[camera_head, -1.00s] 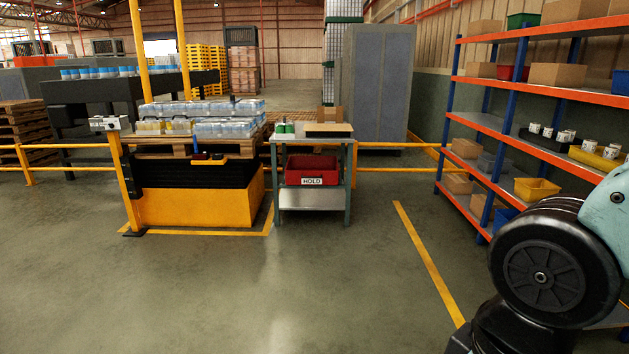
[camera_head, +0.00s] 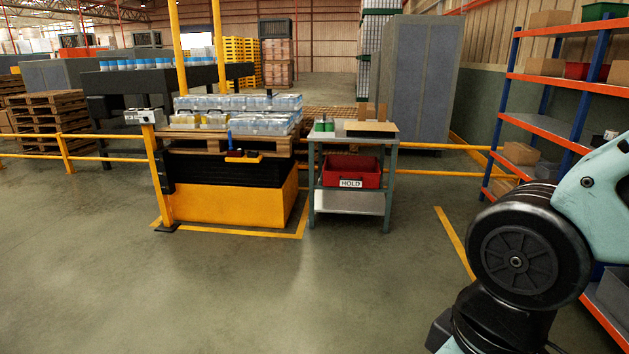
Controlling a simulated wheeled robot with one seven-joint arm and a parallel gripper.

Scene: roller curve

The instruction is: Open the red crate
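The red crate (camera_head: 351,171) sits on the middle level of a small grey-green workbench, under its top, and bears a white label reading HOLD. Its front faces me. The bench top hides part of its upper side, and I cannot tell whether a lid is on it. Part of my arm shows at the lower right, well apart from the crate. My gripper is not in view.
The workbench top (camera_head: 360,128) holds green cans (camera_head: 325,125) and a board. Blue-orange shelving (camera_head: 560,78) stands at right. The floor in front (camera_head: 270,300) is clear.

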